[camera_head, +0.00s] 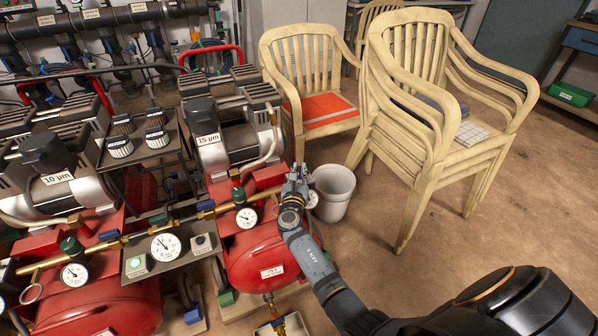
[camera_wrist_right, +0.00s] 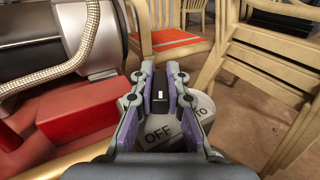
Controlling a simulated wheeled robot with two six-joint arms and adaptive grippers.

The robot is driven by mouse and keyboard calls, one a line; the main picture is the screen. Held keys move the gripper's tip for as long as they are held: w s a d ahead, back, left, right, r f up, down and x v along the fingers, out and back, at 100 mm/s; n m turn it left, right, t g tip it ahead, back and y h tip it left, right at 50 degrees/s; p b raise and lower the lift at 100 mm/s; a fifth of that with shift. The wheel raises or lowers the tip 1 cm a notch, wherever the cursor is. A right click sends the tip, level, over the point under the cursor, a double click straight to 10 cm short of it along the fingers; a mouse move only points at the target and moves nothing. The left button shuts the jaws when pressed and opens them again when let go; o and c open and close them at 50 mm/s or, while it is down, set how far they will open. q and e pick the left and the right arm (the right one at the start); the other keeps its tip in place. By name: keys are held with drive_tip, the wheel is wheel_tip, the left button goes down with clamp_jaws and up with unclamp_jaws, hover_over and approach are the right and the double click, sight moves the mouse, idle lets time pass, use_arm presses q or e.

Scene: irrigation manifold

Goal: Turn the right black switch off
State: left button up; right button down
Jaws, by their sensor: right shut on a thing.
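My right gripper (camera_head: 297,178) is beside the right end of the right red compressor tank (camera_head: 262,258). In the right wrist view the gripper (camera_wrist_right: 161,88) is shut on a black switch (camera_wrist_right: 158,76) with a white mark on its face. Behind and below the switch is a light round plate (camera_wrist_right: 158,130) lettered OFF, with "TO" readable at its right; the fingers hide the rest. The plate's edge also shows in the head view (camera_head: 313,199) just right of the gripper. The switch itself is hidden by the gripper in the head view. My left gripper is not in view.
A brass pipe (camera_head: 215,211) with a gauge (camera_head: 247,217) runs left of the gripper. A white bucket (camera_head: 334,193) stands behind it on the floor. Cream chairs (camera_head: 408,110) are stacked at the back. The brown floor (camera_head: 500,225) at the right is clear.

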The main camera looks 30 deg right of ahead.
sight(299, 170)
drive_tip(key=shift+r, duration=0.1)
drive_tip(key=c, duration=1.3)
unclamp_jaws()
drive_tip(key=shift+c, duration=0.2)
drive_tip(key=shift+r, duration=0.15)
wheel_tip(299, 170, up, 10)
drive_tip(key=shift+f, duration=0.2)
